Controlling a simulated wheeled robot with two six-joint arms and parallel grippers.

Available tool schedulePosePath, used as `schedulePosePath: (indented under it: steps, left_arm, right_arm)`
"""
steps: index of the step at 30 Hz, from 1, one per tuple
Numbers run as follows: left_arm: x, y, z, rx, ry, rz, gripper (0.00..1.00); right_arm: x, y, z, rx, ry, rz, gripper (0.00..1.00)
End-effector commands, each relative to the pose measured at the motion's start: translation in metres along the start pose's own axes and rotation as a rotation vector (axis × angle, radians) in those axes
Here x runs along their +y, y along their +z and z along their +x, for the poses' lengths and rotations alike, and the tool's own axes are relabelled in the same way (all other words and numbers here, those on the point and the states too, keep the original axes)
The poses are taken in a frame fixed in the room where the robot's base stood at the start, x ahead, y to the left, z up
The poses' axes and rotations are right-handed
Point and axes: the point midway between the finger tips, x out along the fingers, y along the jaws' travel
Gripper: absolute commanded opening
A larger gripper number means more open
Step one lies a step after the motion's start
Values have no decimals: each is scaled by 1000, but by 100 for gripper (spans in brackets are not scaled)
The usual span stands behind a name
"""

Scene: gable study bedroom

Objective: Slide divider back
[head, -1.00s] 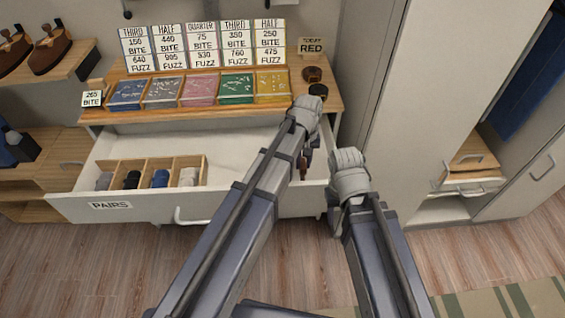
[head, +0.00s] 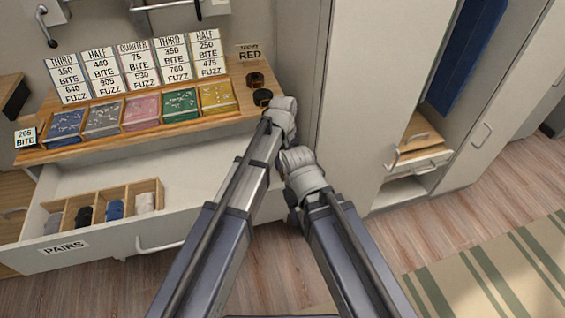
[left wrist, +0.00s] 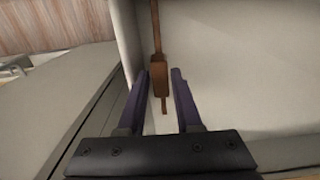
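A drawer labelled PAIRS (head: 100,251) stands open below the counter. In its left part is a light wooden compartment box (head: 104,202) holding several rolled dark, blue and pale items. In the left wrist view a thin brown wooden piece (left wrist: 156,45), with a thicker block on it, runs beside a pale wall; I cannot tell if it is the divider. My left gripper (left wrist: 162,82) is open, its two dark fingers on either side of this piece with gaps showing. In the head view its fingers are hidden by its arm. My right gripper (head: 300,175) is beside it, fingers hidden.
The wooden counter (head: 143,135) above carries several coloured trays, price signs and two dark round items (head: 262,97). A tall white cabinet (head: 385,70) stands close on the right. A striped rug (head: 480,268) lies on the floor at lower right.

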Motion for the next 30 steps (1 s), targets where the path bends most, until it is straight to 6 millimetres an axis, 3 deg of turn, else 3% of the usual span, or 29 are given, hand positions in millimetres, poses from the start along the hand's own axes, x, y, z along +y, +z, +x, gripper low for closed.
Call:
schedulePosePath:
  steps: [5, 19, 23, 30]
  left_arm:
    - [0, 0, 0, 0, 0, 0, 55]
    - [-3, 0, 0, 0, 0, 0, 55]
    - [-17, 1, 0, 0, 0, -1, 55]
    - [-62, 2, 0, 0, -2, -4, 55]
  right_arm:
    - [0, 0, 0, 0, 0, 0, 50]
    - [0, 0, 0, 0, 0, 0, 50]
    - [0, 0, 0, 0, 0, 0, 50]
    - [0, 0, 0, 0, 0, 0, 50]
